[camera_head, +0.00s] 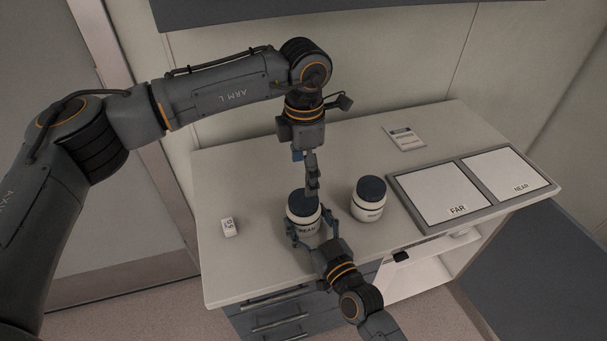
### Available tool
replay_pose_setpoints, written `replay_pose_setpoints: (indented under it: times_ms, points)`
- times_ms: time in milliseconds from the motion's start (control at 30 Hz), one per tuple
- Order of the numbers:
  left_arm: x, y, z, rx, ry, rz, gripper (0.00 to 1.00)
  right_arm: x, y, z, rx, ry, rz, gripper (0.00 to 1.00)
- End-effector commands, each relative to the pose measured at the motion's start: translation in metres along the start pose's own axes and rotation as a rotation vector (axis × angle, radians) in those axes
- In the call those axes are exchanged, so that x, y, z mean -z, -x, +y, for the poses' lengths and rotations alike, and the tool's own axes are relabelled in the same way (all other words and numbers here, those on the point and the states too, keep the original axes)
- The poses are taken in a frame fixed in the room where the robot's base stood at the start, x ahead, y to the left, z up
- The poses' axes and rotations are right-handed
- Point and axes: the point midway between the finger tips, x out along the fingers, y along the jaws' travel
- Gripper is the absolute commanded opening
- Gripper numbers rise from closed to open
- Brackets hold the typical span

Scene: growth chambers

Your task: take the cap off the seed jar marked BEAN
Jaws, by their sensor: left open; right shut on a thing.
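The seed jar marked BEAN (307,229) stands upright on the worktop, a white jar with a dark cap (303,204) on top. My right gripper (309,233) comes in from the front and is shut around the jar's body, with a finger on each side. My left gripper (312,192) points down from above, open, with its fingers at the cap's upper right edge. I cannot tell whether they touch the cap. Part of the jar's lower body is hidden behind my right gripper.
A second white jar with a dark cap (368,199) stands close on the right. Further right lies a grey tray (463,216) with panels marked FAR and NEAR. A small white block (228,227) sits at left, and a card (404,138) lies at the back.

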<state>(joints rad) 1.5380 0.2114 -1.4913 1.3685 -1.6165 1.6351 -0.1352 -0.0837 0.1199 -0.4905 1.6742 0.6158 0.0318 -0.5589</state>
Motion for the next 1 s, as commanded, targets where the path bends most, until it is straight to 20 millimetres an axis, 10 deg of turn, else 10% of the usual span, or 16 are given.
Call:
replay_pose_setpoints:
  times_ms: [600, 1000]
  points:
    - [0.0002, -0.0001, 0.0009, 0.001, -1.184, 0.000, 0.81, -0.0001, 0.0001, 0.0003, 0.000, 0.001, 0.000, 0.00]
    - [0.0006, -0.0034, 0.0016, 0.001, -1.534, 0.000, 0.81, -0.0002, 0.0000, 0.0003, 0.000, 0.001, 0.000, 0.00]
